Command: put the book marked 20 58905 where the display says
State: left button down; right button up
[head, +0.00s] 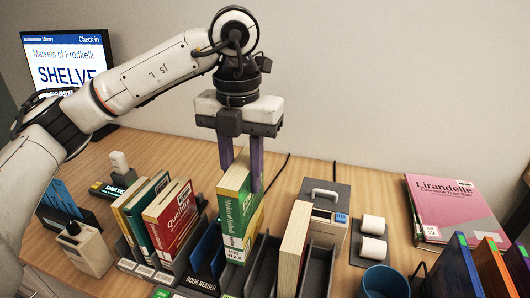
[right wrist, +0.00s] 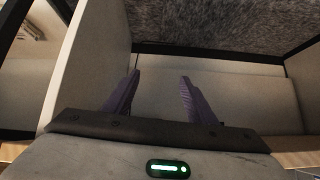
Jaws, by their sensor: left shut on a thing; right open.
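The display (head: 68,62) at the back left reads "Markets of Frodkelli" and "SHELVE"; my arm hides the rest of that line. My left gripper (head: 243,176) is shut on a green and yellow book (head: 230,215), whose spine reads "Markets of Frodkelli". The book is upright, slightly tilted, with a white label low on its spine. I cannot read the number 20 58905 on it. It is over the grey slotted rack (head: 262,262), beside the book reader (head: 205,272); I cannot tell whether its bottom touches. My right gripper (right wrist: 160,92) is open and empty in the right wrist view.
Several books, including a red one (head: 170,222), stand in slots to the left. A cream book (head: 293,250) stands to the right. A grey printer-like device (head: 322,215), paper rolls (head: 372,236), a blue cup (head: 383,283) and a pink book (head: 447,205) lie further right.

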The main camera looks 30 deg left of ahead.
pick_arm(q)
jog(key=shift+s+f+b, duration=0.15)
jog(key=shift+f+b, duration=0.2)
jog(key=shift+b, duration=0.1)
jog(key=shift+s+f, duration=0.1)
jog(key=shift+f, duration=0.25)
notch_tip(320, 180, down, 7)
jog(key=b, duration=0.6)
jog(key=shift+f, duration=0.5)
pick_arm(e)
jog(key=f, duration=0.1)
jog(key=a+f, duration=0.1)
jog(key=f, duration=0.1)
jog(key=a+f, duration=0.1)
jog(key=shift+f, duration=0.3)
pick_arm(q)
jog(key=shift+f+b, duration=0.55)
jog(key=shift+b, duration=0.1)
pick_arm(e)
jog(key=shift+s+f, duration=0.15)
jog(key=shift+f, duration=0.4)
pick_arm(q)
jog(key=c, duration=1.3)
grip_release()
